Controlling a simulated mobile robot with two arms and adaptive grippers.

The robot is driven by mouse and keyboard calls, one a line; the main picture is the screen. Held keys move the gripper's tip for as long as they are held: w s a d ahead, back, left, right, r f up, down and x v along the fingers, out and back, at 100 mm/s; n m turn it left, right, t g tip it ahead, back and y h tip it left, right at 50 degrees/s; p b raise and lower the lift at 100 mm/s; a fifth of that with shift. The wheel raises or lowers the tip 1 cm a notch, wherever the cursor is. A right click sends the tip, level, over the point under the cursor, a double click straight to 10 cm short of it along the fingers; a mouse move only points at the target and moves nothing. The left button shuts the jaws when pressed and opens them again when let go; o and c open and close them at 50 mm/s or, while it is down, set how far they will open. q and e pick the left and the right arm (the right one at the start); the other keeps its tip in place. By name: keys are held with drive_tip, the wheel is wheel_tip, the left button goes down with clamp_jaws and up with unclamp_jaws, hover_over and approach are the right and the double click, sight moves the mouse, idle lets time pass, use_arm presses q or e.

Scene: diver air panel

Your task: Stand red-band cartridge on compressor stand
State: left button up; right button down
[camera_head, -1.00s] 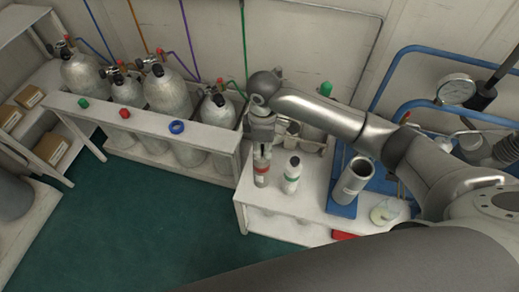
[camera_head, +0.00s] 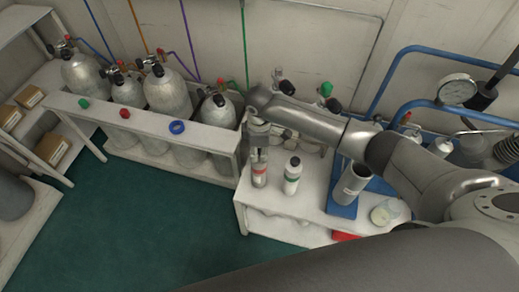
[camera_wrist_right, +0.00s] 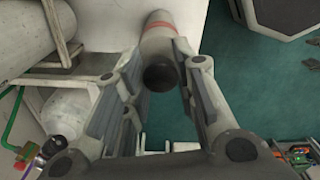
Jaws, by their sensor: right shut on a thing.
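The red-band cartridge (camera_head: 259,174), a grey cylinder with a red band, is upright at the left end of the white bench (camera_head: 270,205). My right gripper (camera_head: 258,143) reaches down over its top and is shut on it. In the right wrist view the cartridge (camera_wrist_right: 158,42) shows its dark end and red band between the fingers of the right gripper (camera_wrist_right: 158,78). I cannot tell whether its base touches the bench. No part is clearly identifiable as the compressor stand. My left gripper is not in view.
A grey open tube (camera_head: 353,181) leans on a blue base right of the bottle. Several cylinders stand behind a white rack (camera_head: 150,124) at left. Blue pipes and a gauge (camera_head: 457,90) are at right.

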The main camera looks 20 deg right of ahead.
drive_tip(key=shift+f, duration=0.1)
drive_tip(key=c, duration=1.2)
unclamp_jaws()
drive_tip(key=shift+o, duration=0.2)
wheel_tip(320, 180, up, 12)
